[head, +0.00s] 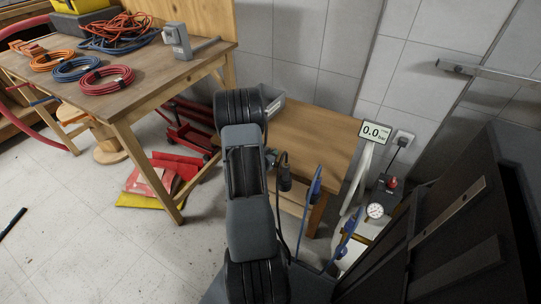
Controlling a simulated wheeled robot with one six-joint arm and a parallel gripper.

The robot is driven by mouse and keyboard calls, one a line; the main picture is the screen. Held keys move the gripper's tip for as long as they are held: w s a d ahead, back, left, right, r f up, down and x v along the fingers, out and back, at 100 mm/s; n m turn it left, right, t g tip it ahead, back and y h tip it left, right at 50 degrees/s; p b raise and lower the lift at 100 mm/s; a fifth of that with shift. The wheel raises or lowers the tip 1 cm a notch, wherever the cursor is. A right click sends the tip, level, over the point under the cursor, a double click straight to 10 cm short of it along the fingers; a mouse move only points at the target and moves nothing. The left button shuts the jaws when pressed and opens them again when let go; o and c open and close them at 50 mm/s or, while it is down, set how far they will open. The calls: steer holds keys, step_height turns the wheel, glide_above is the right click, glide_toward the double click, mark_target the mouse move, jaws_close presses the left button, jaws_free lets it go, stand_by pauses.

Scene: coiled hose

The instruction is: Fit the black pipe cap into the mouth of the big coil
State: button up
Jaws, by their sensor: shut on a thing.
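My arm runs up the middle of the head view, and my gripper's fingers do not show; the arm's links may hide them. I cannot make out the black pipe cap. Three small coils lie on the wooden workbench (150,78): an orange coil (52,61), a blue coil (76,69) and a red coil (106,80). A thicker red hose (42,139) curves at the left edge, partly cut off by the frame. It may belong to the big coil, but I cannot see its mouth.
A grey vise-like tool (178,42) and tangled cables (125,32) sit on the workbench. A low wooden table (315,138) with a grey bin (272,99) stands behind my arm. A 0.0 bar display (375,133) and dark panel (455,235) are at right. Floor at lower left is mostly clear.

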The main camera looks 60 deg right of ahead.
steer(key=shift+f, duration=0.15)
steer(key=o, duration=0.9)
steer(key=shift+a+r, duration=0.25)
steer(key=shift+r, duration=0.15)
steer(key=p+v, duration=0.2)
steer(key=v, duration=0.9)
steer(key=shift+w+a+p, duration=0.1)
steer(key=shift+a+p, duration=0.15)
steer(key=shift+p, duration=0.05)
